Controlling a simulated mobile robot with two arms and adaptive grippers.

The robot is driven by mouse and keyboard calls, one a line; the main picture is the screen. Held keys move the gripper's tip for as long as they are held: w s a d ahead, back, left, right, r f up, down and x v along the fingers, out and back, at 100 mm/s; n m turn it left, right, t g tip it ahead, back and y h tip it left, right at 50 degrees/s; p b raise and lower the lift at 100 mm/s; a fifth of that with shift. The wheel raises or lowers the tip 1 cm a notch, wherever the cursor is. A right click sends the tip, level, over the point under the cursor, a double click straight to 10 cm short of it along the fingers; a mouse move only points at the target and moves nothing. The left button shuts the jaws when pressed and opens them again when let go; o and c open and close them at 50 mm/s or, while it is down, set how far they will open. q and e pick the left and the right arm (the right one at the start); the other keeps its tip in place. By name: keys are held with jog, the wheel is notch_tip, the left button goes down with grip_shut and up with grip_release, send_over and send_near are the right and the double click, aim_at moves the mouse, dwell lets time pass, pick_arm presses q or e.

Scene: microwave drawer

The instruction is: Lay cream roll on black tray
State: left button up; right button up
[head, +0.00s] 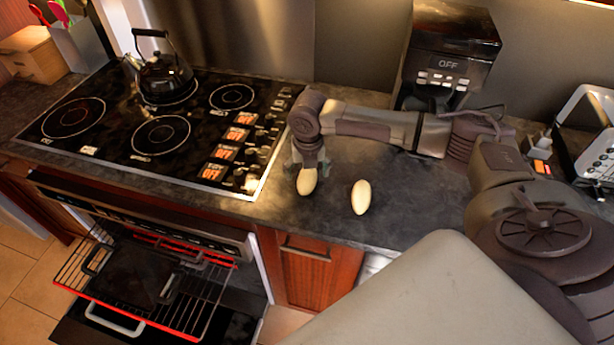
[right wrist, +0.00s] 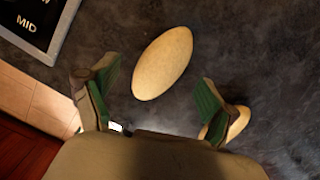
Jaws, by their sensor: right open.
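Two pale cream rolls lie on the dark counter to the right of the stove. The left roll (head: 307,182) is right below my right gripper (head: 309,163); the other roll (head: 361,197) lies a little to the right. In the right wrist view, my right gripper (right wrist: 158,80) is open and empty, with one roll (right wrist: 163,62) ahead between its green-padded fingers. The second roll (right wrist: 238,122) shows partly behind the right finger. A black tray (head: 130,277) with grey handles lies on the pulled-out oven rack at lower left. My left gripper is not in view.
The stove (head: 195,125) holds a black kettle (head: 163,77) at the back. The oven door is open beneath the red-edged rack (head: 205,300). A coffee machine (head: 447,55) stands behind my right arm. The counter around the rolls is clear.

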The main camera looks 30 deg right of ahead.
jog(key=shift+w+d+f, duration=0.1)
jog(key=shift+w+f, duration=0.05)
jog(key=shift+f, duration=1)
jog(key=c, duration=1.4)
jog(key=shift+r, duration=0.15)
